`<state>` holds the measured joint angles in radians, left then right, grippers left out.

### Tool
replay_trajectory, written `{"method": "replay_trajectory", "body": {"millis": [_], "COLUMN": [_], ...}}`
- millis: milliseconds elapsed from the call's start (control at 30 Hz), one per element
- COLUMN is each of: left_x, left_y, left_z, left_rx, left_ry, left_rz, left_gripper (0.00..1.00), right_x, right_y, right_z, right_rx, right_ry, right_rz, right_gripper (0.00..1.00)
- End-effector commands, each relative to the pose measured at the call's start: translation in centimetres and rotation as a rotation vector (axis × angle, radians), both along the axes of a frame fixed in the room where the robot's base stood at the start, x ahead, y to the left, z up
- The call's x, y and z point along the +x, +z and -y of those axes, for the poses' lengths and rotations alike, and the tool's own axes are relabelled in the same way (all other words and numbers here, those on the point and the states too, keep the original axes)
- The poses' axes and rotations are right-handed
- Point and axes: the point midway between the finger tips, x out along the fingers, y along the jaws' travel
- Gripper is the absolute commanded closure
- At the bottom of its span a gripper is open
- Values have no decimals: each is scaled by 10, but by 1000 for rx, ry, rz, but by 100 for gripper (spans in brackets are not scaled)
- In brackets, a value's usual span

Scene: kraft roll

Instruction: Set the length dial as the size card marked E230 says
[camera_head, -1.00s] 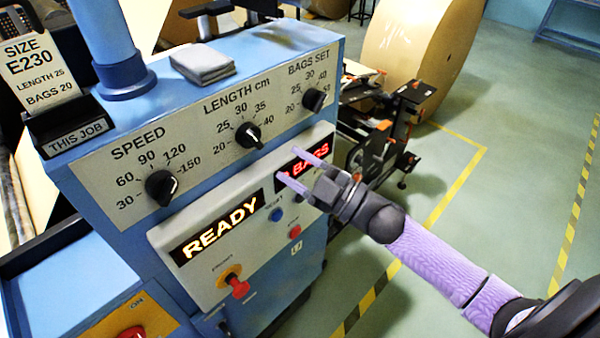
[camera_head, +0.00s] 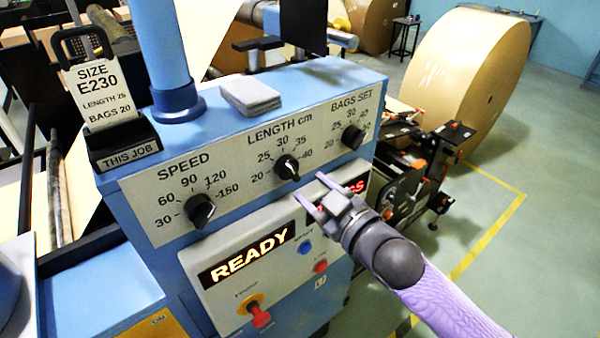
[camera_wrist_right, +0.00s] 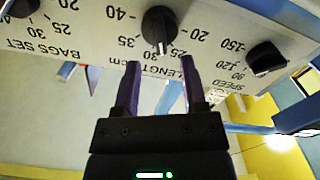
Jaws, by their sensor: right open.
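The size card (camera_head: 98,93) stands in the "THIS JOB" holder (camera_head: 123,150) at the panel's left; it reads E230, length 25, bags 20. The length dial (camera_head: 286,167) is a black knob in the middle of the grey panel, its scale running 20 to 40. In the right wrist view the dial (camera_wrist_right: 159,27) appears upside down, its pale mark pointing down towards my fingers; I cannot read the exact setting. My right gripper (camera_head: 310,189) is open and empty just below right of the dial. Its fingertips (camera_wrist_right: 160,64) point at the knob, apart from it. My left gripper is out of view.
The speed dial (camera_head: 200,210) is left of the length dial and the bags dial (camera_head: 353,136) right. Below are a READY display (camera_head: 247,254), a blue button (camera_head: 305,247) and red buttons. A grey cloth-like stack (camera_head: 250,95) lies on top. A large kraft roll (camera_head: 465,75) stands behind.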

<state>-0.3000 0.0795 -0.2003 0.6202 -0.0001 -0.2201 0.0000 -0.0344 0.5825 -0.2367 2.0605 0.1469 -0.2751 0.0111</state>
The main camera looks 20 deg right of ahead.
Motion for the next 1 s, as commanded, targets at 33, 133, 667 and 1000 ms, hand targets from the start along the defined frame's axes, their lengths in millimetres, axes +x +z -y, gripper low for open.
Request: {"method": "replay_trajectory", "body": {"millis": [33, 133, 667, 1000], "left_x": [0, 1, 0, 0], "left_y": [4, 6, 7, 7], "left_z": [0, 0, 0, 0], "left_rx": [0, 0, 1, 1], "left_ry": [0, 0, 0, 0], "left_rz": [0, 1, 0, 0], "left_gripper": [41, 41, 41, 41], "right_x": [12, 29, 44, 44], "right_y": [3, 2, 0, 0], "right_z": [-4, -10, -16, -16], "right_rx": [2, 0, -1, -2], "right_ry": [-2, -1, -1, 0], "right_rz": [3, 2, 2, 2], "right_gripper": [46, 46, 67, 100]}}
